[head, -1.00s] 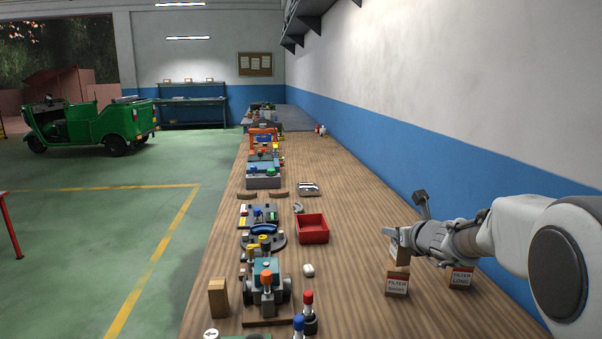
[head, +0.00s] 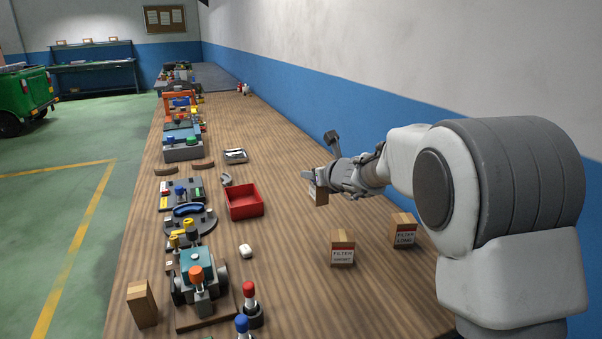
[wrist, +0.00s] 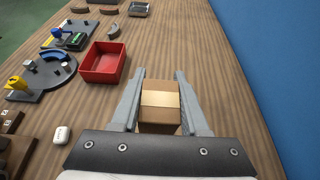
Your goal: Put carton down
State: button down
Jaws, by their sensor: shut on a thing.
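My gripper (head: 311,181) is shut on a brown cardboard carton (head: 320,194) with a pale label. In the wrist view the carton (wrist: 160,107) sits between the two grey fingers (wrist: 159,98), with a lighter strip across its top. In the head view it appears above the wooden bench; I cannot tell how large the gap beneath it is. Two similar cartons stand upright on the bench nearer to me: one marked FILTER (head: 342,250), its lower word unclear, and one marked FILTER LONG (head: 404,231).
A red open tray (head: 245,214) lies left of the carton; it also shows in the wrist view (wrist: 103,76). The blue-and-white wall bounds the right. Bare bench surrounds the carton.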

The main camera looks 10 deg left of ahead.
jog(key=shift+w+d+f+b, duration=0.45)
jog(key=shift+w+d+f, duration=0.3)
jog(key=shift+d+f, duration=1.05)
jog(key=shift+w+d+f+b, duration=0.45)
jog(key=shift+w+d+f, duration=0.25)
jog(key=shift+d+f, duration=1.1)
jog(key=shift+w+d+f+b, duration=0.45)
jog(key=shift+w+d+f, duration=0.3)
jog(key=shift+d+f, duration=1.05)
jog(key=shift+f, duration=0.15)
jog(key=shift+f, duration=0.1)
jog(key=shift+c, duration=2)
grip_release()
jog(key=shift+r, duration=0.25)
jog(key=p+v, duration=0.1)
jog(key=v, duration=1.1)
